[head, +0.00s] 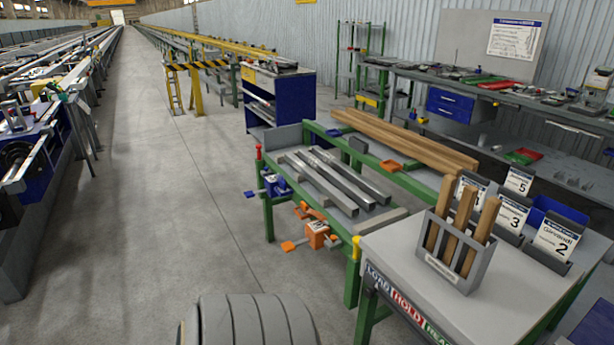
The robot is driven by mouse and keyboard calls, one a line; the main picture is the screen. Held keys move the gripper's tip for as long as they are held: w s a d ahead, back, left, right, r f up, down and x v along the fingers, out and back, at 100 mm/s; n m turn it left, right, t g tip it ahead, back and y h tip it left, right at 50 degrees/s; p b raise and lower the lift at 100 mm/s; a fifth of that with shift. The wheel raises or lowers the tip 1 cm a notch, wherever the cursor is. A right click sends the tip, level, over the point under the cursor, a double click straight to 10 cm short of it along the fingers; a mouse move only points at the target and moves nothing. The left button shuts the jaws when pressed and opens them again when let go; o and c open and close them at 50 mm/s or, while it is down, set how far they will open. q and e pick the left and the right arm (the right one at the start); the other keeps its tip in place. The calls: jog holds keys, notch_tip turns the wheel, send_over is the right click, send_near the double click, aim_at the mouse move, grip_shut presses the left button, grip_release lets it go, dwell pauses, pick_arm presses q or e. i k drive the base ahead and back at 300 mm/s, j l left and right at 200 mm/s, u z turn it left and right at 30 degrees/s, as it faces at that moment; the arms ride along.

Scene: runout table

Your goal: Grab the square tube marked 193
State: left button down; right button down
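Three grey metal square tubes lie side by side, slanting across the runout table (388,220). The left tube (322,184) is lighter grey. The middle tube (340,180) and the right tube (352,175) look darker and shinier. Their near ends point towards the front right of the table. I cannot read any marking on them at this size, so I cannot tell which is 193. Neither of my grippers is in view.
Long wooden beams (405,138) lie behind the tubes. Orange clamps (316,234) hang at the table's front. At right, a bench (395,250) carries a grey holder (445,262) with wooden sticks and numbered cards (557,240). The floor (170,190) at left is open.

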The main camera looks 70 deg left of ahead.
aim_at(350, 209)
jog(key=u, duration=2.3)
jog(key=i+j, duration=0.35)
jog(key=i+j+z, duration=0.1)
jog(key=i+j, duration=0.25)
jog(key=i, duration=0.25)
